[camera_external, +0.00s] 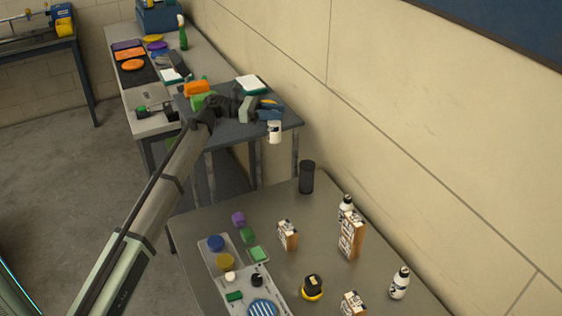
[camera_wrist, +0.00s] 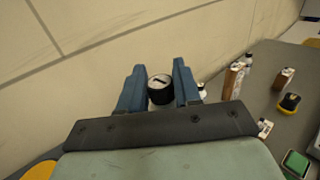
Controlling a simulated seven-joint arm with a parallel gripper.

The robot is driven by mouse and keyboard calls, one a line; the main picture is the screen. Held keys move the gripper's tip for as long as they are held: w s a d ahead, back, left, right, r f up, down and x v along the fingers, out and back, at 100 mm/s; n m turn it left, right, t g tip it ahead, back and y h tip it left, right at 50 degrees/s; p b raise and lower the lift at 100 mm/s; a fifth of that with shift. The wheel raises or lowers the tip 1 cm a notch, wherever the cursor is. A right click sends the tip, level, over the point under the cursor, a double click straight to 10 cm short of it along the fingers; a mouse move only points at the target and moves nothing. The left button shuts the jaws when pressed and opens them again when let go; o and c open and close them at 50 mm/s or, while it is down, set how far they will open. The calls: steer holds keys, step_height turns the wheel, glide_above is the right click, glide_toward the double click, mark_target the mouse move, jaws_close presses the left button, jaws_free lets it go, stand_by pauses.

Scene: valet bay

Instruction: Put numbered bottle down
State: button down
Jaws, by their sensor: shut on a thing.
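My gripper (camera_external: 270,108), with blue fingers, is shut on a white bottle (camera_external: 274,133) with a dark marking. The bottle hangs below the fingers, by the right edge of the dark small table, near the wall. Two other white bottles with black caps stand on the grey front table, one near the front right (camera_external: 399,284) and one behind a tall box (camera_external: 346,203). I cannot read the held bottle's number.
The grey front table (camera_external: 330,285) carries a dark cylinder (camera_external: 307,177), several marked boxes such as the tall box (camera_external: 351,236), a yellow-black tape measure (camera_external: 312,287) and a tray (camera_external: 211,264) of coloured items. Bare tabletop lies between them. The wall borders the right side.

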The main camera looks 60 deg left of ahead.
steer(key=s+a+r+n+t+y, duration=0.1)
steer(key=s+a+r+n+y, duration=0.1)
steer(key=a+y, duration=0.35)
steer(key=s+a+r+n+t+y, duration=0.1)
steer(key=s+a+r+n+y, duration=0.15)
steer(key=a, duration=0.55)
steer(key=s+a+r+n+t+y, duration=0.2)
steer(key=a+r+n+y, duration=0.1)
steer(key=a, duration=0.3)
step_height(320, 180, down, 10)
steer(key=shift+a, duration=0.15)
steer(key=shift+s, duration=0.1)
steer(key=c, duration=0.8)
jaws_free()
steer(key=shift+f, duration=0.15)
